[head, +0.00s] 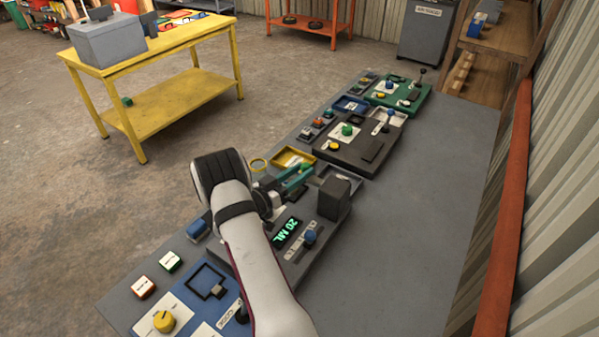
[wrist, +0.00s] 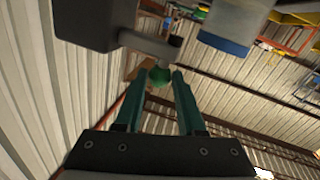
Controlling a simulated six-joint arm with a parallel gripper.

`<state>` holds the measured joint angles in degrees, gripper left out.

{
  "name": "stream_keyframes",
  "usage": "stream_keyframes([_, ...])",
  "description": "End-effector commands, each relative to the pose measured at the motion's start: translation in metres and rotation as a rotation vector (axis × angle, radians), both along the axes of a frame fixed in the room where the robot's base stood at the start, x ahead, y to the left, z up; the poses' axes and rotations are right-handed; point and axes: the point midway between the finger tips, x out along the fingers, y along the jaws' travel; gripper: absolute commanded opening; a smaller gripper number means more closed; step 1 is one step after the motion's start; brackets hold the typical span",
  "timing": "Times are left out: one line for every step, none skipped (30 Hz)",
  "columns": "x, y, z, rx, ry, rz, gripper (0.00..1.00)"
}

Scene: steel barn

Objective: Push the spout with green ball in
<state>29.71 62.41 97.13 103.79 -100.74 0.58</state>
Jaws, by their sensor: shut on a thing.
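The spout (wrist: 148,44) shows in the wrist view as a short grey bar reaching right from a dark block (wrist: 95,22). The green ball (wrist: 160,76) hangs just under the bar's right part, between the tips of my teal fingers. My gripper (wrist: 161,78) is shut on the ball. In the head view my gripper (head: 300,178) is beside the dark upright block (head: 334,198) of the dispenser with the green "20 ML" display (head: 287,232). The ball and spout cannot be made out there, and my arm covers part of the dispenser.
In the wrist view a pale cylinder with a blue end (wrist: 228,28) is close right of the spout. In the head view a yellow tray (head: 293,157) and several control panels stand along the grey bench (head: 400,230). The bench's right side is clear. A yellow table (head: 180,95) stands apart.

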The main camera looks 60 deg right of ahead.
Motion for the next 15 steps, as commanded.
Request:
stream_keyframes([0.0,0.0,0.0,0.0,0.001,0.001,0.0])
stream_keyframes([-0.003,0.0,0.0,0.0,0.002,0.0,0.0])
stream_keyframes([-0.008,0.0,0.0,0.001,0.004,-0.001,0.0])
stream_keyframes([-0.013,0.0,0.0,-0.001,0.003,-0.001,0.0])
stream_keyframes([-0.018,0.0,0.0,0.001,0.005,-0.001,0.0])
stream_keyframes([-0.023,0.0,0.0,0.001,0.004,-0.001,0.0])
stream_keyframes([-0.027,0.0,0.0,0.001,0.004,-0.001,0.0])
stream_keyframes([-0.03,0.0,0.0,0.001,0.002,0.0,0.0])
stream_keyframes([-0.033,0.0,0.0,0.001,0.002,0.0,0.0])
stream_keyframes([-0.034,0.0,0.0,0.0,0.001,0.0,0.0])
stream_keyframes([-0.034,0.0,0.0,0.0,0.001,0.0,0.0])
stream_keyframes([-0.035,0.0,0.0,0.001,0.001,0.0,0.0])
stream_keyframes([-0.035,0.0,0.0,0.001,0.001,-0.001,0.0])
stream_keyframes([-0.035,0.0,0.0,0.001,0.001,-0.002,0.0])
stream_keyframes([-0.035,0.0,0.0,0.001,0.001,-0.003,0.0])
